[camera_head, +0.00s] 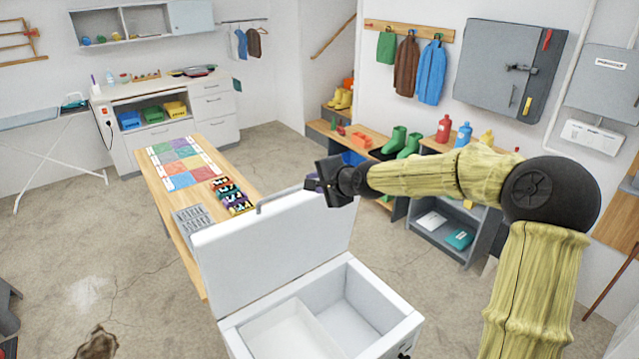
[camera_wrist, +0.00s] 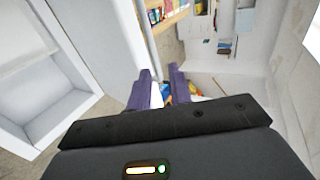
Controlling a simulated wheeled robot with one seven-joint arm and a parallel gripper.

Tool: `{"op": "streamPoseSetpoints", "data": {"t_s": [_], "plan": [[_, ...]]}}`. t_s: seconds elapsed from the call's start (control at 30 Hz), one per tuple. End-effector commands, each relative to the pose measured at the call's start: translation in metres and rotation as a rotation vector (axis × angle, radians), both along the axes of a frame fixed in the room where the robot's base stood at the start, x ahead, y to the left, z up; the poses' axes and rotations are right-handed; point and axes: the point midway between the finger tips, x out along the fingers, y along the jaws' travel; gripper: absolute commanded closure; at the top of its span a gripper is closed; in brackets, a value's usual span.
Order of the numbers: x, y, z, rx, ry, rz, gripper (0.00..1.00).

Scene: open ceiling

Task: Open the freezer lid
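The white chest freezer (camera_head: 408,325) stands at the bottom centre of the head view. Its lid (camera_head: 265,245) is raised steeply, and two compartments inside are in sight. A grey handle (camera_head: 275,197) runs along the lid's top edge. My gripper (camera_head: 312,184) is just above the lid's upper right part, beside the handle. In the wrist view, the purple fingers of my gripper (camera_wrist: 161,72) are apart with nothing between them. The lid (camera_wrist: 100,40) is left of the fingers there, and the open freezer (camera_wrist: 50,135) is at the far left. I cannot tell whether my gripper touches the lid.
A wooden table (camera_head: 160,190) with a coloured board stands behind the lid at left. A bench with green boots (camera_head: 402,142) and a grey shelf (camera_head: 455,225) stand behind my arm. Bare floor (camera_head: 90,250) is clear at left.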

Motion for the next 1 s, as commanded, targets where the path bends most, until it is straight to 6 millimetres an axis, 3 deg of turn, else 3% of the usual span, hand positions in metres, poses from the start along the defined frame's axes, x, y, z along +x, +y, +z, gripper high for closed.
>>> {"op": "streamPoseSetpoints", "data": {"t_s": [0.03,0.13,0.27,0.37,0.47,0.6,0.9,1.0], "plan": [[0.0,0.001,0.0,0.0,0.0,0.001,0.8],[-0.002,0.001,-0.002,-0.011,0.002,0.006,0.99],[-0.017,0.002,-0.02,-0.109,0.019,0.045,1.0],[-0.045,0.001,-0.047,-0.269,0.046,0.116,1.0],[-0.085,-0.011,-0.076,-0.474,0.085,0.216,1.0],[-0.149,-0.044,-0.103,-0.74,0.154,0.363,1.0],[-0.292,-0.117,-0.121,-1.04,0.294,0.657,1.0],[-0.32,-0.127,-0.123,-1.059,0.315,0.719,1.0]]}}
